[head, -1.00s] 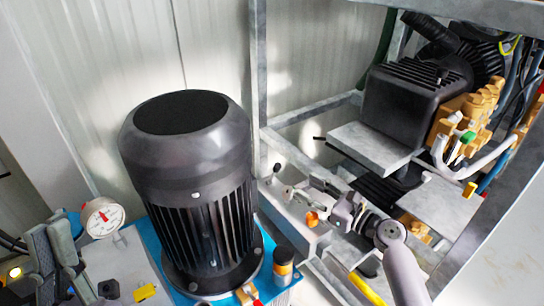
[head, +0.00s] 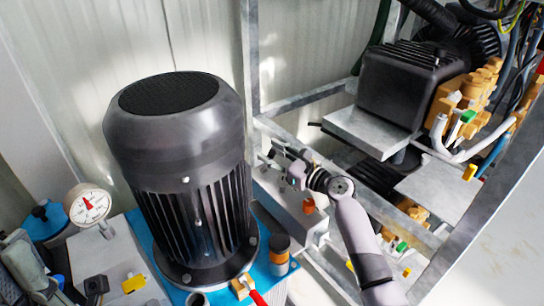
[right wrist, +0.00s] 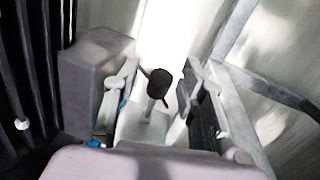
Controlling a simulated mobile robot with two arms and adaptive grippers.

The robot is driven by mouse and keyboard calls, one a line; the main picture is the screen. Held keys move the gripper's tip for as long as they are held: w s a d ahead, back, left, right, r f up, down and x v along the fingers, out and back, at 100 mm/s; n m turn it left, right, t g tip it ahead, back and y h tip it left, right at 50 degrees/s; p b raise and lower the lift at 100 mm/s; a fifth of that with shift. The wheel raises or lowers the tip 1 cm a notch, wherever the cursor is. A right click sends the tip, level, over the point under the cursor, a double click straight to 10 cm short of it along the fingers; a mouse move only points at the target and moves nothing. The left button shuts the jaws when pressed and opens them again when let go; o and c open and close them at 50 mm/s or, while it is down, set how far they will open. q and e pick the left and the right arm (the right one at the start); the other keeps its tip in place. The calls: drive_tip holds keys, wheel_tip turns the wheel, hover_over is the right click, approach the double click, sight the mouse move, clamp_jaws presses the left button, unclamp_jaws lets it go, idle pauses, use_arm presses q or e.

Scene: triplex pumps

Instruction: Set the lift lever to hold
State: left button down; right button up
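A lever with a black knob (right wrist: 158,83) on a pale stem stands upright in the right wrist view. I take it to be the lift lever. My right gripper (right wrist: 160,100) is open, with one finger on each side of the knob and gaps on both sides. In the head view my right gripper (head: 272,152) is over the grey block beside the big motor, and the lever cannot be made out clearly behind it. My left gripper (head: 32,268) is partly in view at the lower left, away from the lever; its opening is unclear.
A large black motor (head: 180,145) stands left of my right gripper. A metal frame post (head: 249,60) rises behind. A pressure gauge (head: 88,206) is at the left. A pump (head: 410,90) with hoses is at the right. An orange part (head: 308,206) sits on the grey block.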

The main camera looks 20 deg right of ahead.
drive_tip(key=shift+c, duration=0.4)
clamp_jaws()
idle(0.6)
